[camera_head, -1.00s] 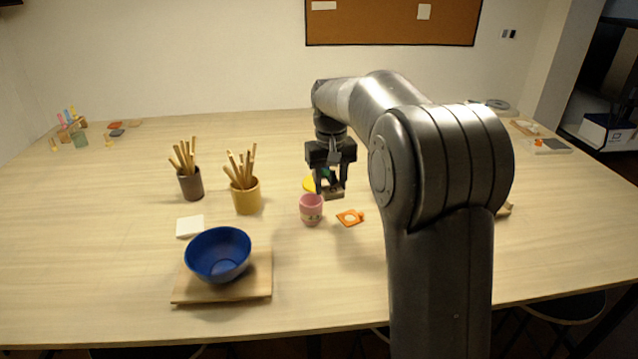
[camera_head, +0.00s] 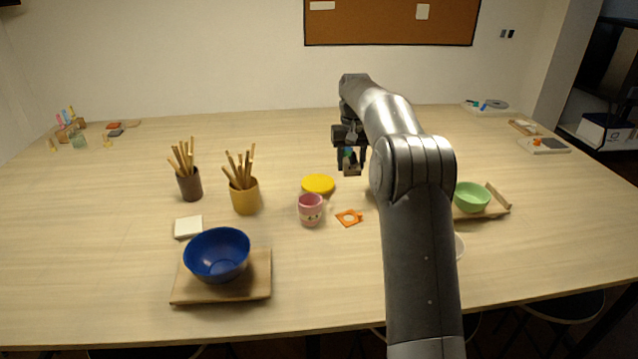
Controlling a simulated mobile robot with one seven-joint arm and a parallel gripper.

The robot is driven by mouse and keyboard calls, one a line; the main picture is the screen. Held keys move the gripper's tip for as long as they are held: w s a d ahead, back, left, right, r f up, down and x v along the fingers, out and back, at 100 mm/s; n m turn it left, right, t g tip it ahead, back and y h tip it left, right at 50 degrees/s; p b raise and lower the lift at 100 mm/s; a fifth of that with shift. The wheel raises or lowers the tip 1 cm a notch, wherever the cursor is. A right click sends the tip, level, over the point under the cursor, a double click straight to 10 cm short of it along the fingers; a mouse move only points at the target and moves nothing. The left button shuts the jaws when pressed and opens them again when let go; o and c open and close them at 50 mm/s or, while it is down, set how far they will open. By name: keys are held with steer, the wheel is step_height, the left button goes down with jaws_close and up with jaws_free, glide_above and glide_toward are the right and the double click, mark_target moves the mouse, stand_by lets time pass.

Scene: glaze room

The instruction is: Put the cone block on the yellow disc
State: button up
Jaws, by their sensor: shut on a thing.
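The yellow disc (camera_head: 318,184) lies flat on the table in the middle, just behind the pink mug, with its top bare. My gripper (camera_head: 352,168) is behind and to the right of the disc in the picture, pointing down and apart from it. It is shut on a small greenish thing, which I take for the cone block (camera_head: 347,157). The fingers cover most of this block, so its shape is hard to tell. No other cone shows on the table.
The pink mug (camera_head: 311,210) and an orange square piece (camera_head: 349,217) stand in front of the disc. A yellow cup of sticks (camera_head: 245,197) is to its left. A green bowl (camera_head: 472,196) is right of my arm. The table behind the disc is clear.

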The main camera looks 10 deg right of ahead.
glide_above(320, 191)
step_height(320, 191, down, 6)
steer(key=shift+s+r, duration=0.15)
steer(key=shift+r, duration=0.1)
steer(key=shift+f, duration=2.05)
steer(key=shift+f, duration=0.15)
steer(key=o, duration=1.3)
